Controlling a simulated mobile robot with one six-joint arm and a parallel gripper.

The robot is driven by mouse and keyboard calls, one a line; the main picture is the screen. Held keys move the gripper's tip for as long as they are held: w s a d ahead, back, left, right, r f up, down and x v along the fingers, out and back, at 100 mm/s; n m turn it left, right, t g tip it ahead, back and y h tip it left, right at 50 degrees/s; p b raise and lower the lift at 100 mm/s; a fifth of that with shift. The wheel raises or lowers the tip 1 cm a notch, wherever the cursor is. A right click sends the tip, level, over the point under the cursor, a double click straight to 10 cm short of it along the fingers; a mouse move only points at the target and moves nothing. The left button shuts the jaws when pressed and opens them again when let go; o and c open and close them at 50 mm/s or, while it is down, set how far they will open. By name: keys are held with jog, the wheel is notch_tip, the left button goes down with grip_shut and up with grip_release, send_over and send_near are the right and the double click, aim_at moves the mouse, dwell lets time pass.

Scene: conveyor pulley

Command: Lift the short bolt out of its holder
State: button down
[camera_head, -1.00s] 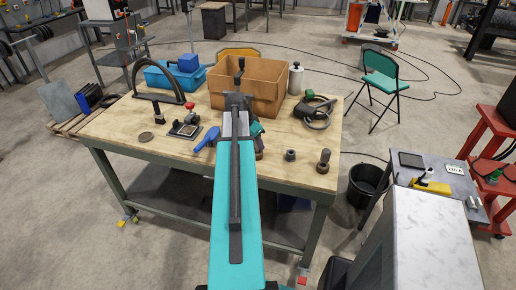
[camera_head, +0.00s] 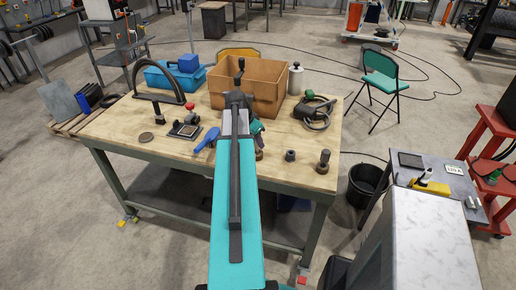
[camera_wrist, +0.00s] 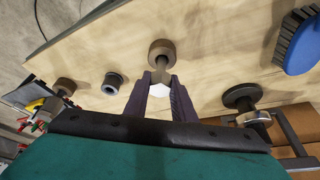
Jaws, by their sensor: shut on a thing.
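My gripper (camera_wrist: 160,92) is shut on the short bolt (camera_wrist: 158,88) in the wrist view. The bolt's pale hexagonal head shows between the two dark fingers, and its grey shank points at the round brown holder (camera_wrist: 162,47). The shank's tip overlaps the holder's opening, so I cannot tell whether it is still inside or just clear of it.
A grey bushing (camera_head: 290,155) and another brown holder with a bolt (camera_head: 323,161) stand to the right on the bench (camera_head: 215,168). A blue-handled brush (camera_head: 207,140) lies left of my arm. A cardboard box (camera_head: 267,88) stands behind. The bench's front edge is close.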

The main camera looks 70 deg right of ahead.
jog(key=shift+r+p, duration=1.6)
jog(key=shift+r, duration=1.8)
